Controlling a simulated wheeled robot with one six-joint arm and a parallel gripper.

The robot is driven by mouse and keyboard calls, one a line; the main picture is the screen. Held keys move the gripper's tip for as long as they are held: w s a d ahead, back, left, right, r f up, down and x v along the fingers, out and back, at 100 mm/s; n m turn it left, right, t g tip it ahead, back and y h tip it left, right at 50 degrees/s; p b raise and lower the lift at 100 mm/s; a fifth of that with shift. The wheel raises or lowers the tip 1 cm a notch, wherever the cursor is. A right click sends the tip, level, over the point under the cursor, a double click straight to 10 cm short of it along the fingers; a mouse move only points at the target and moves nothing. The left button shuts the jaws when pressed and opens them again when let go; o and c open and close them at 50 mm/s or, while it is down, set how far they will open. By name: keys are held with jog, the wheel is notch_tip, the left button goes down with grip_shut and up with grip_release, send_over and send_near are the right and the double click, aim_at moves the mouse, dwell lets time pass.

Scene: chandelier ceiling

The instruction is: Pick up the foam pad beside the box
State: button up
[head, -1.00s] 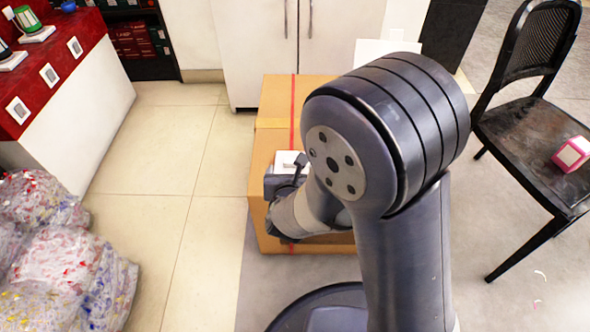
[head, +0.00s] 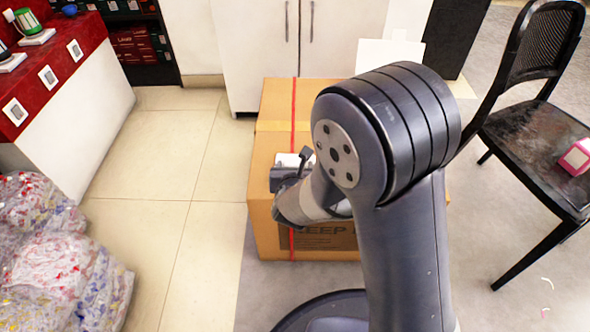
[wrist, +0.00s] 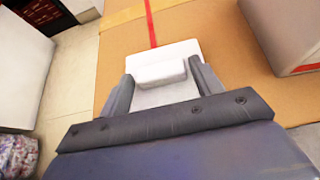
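A white pad-like piece, which I take for the foam pad (head: 288,159), is at the top of a large cardboard carton, partly hidden by my arm. In the wrist view it shows as a white slab (wrist: 168,49) with a white block in front of it. My gripper (wrist: 161,68) has its two dark fingers wide apart, one on each side of the white block. I cannot tell whether they touch it. In the head view, my gripper (head: 290,178) is at the carton's near side. A grey-brown box (wrist: 286,32) stands right of the pad in the wrist view.
The cardboard carton (head: 270,218) has a red stripe and stands before a white cabinet (head: 255,50). A black chair (head: 535,140) with a pink box (head: 577,156) is at right. Plastic-wrapped bundles (head: 60,255) lie at left. Tiled floor between is clear.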

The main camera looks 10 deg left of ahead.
jog(key=c, duration=0.6)
jog(key=shift+r, duration=0.1)
